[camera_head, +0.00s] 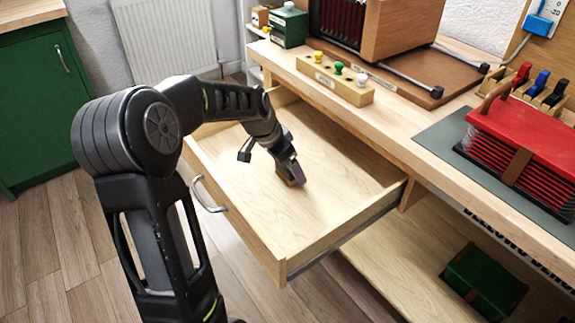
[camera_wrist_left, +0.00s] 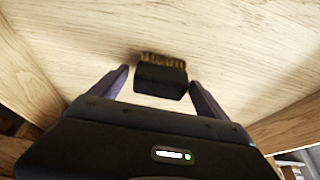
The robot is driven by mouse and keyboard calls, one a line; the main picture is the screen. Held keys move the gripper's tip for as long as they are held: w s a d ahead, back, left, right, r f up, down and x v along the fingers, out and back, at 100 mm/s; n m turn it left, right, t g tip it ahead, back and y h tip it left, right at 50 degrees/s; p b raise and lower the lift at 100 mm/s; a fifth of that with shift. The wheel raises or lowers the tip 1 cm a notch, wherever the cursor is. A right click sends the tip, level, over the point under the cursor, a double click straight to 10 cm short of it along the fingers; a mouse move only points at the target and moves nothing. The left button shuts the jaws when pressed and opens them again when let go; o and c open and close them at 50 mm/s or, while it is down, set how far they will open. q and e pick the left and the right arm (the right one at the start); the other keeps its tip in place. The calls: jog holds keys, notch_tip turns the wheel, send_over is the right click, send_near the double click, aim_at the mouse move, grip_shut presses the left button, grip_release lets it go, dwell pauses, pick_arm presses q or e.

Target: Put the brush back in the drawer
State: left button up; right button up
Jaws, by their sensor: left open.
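The drawer (camera_head: 335,215) is pulled out from the bench. The brush (camera_wrist_left: 161,78), with a dark body and tan bristles, lies on the drawer floor and also shows small in the head view (camera_head: 285,174), partly hidden by my gripper. My left gripper (camera_head: 296,180) reaches down into the drawer. In the left wrist view its two purple fingers (camera_wrist_left: 160,92) are apart, one on each side of the brush, with gaps between them and it. My right gripper is not in view.
A green case (camera_head: 484,280) lies on the shelf below. The rest of the drawer floor is clear.

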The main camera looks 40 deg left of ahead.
pick_arm(q)
jog(key=shift+r, duration=0.1)
jog(key=shift+r, duration=0.2)
jog(key=p+v, duration=0.2)
jog(key=v, duration=0.9)
jog(key=shift+r+p, duration=0.3)
jog(key=shift+r, duration=0.05)
jog(key=shift+s, duration=0.2)
